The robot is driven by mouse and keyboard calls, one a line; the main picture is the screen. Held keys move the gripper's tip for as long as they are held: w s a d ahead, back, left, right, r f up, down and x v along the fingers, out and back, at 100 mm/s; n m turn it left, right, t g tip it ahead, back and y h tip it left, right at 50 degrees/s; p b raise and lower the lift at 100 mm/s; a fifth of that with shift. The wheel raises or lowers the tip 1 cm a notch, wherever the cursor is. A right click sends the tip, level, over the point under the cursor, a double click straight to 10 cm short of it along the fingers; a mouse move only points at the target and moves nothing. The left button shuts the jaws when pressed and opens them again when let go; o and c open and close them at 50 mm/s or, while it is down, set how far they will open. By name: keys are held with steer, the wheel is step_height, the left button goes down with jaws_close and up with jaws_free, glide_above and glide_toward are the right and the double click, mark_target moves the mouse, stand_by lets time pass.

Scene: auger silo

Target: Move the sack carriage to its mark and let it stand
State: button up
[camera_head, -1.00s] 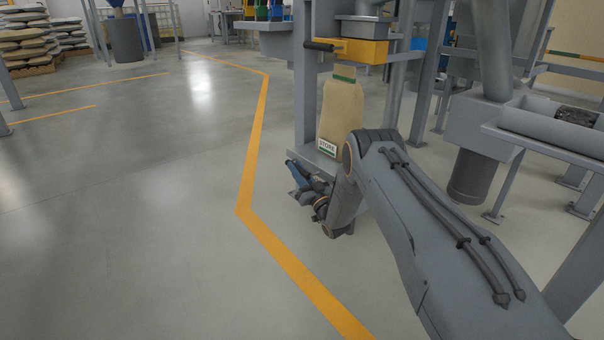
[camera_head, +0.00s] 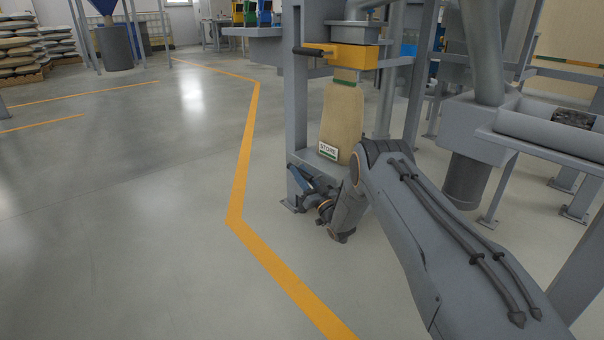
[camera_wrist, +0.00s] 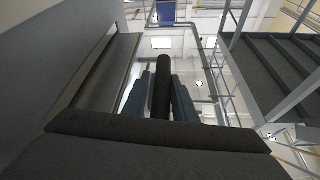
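The tan sack (camera_head: 342,118) stands upright under a yellow spout unit (camera_head: 345,57). It has a green band at the top and a STORE label (camera_head: 328,152) low on its front. The carriage under it is mostly hidden by my arm and gripper. My gripper (camera_head: 298,180) is low at the sack's lower left, beside a grey post. In the wrist view its blue fingers (camera_wrist: 162,100) lie close on both sides of a dark round bar (camera_wrist: 163,80), which seems to be the carriage's handle. The mark cannot be made out.
A black lever (camera_head: 311,51) sticks out left from the yellow unit. Grey posts (camera_head: 297,100) frame the sack. A conveyor tube (camera_head: 540,128) on a stand is at right. A yellow floor line (camera_head: 245,160) runs at left, with open floor beyond. Stairs (camera_wrist: 275,70) show in the wrist view.

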steer(key=shift+o, duration=1.1)
steer(key=shift+d, duration=0.1)
steer(key=shift+a, duration=0.3)
steer(key=p+v, duration=0.3)
steer(key=v, duration=0.4)
steer(key=shift+s+d+f+p, duration=0.15)
steer(key=shift+s+f+p, duration=0.05)
steer(key=shift+s+p, duration=0.15)
